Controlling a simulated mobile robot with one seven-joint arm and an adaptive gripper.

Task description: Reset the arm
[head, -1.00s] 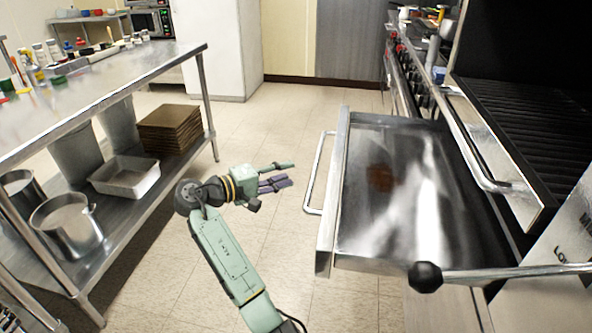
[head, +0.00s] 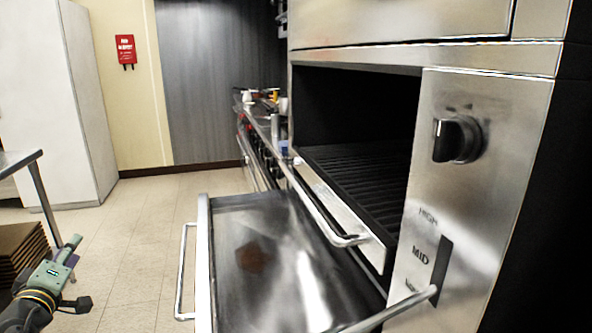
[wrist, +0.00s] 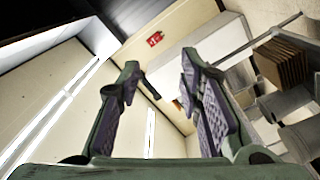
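My gripper (head: 71,253) is at the lower left of the head view, in front of the stack of brown boards and left of the pulled-out drawer. In the wrist view my gripper (wrist: 158,82) has its two purple-padded fingers well apart, with nothing between them. Most of my arm is outside the head view.
A steel drawer (head: 236,225) with a brown spot is pulled out on the right, its handle (head: 183,270) facing the aisle. A broiler (head: 482,190) with a knob stands behind it. Brown boards (head: 22,250) are at left. The tiled floor (head: 140,225) between is clear.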

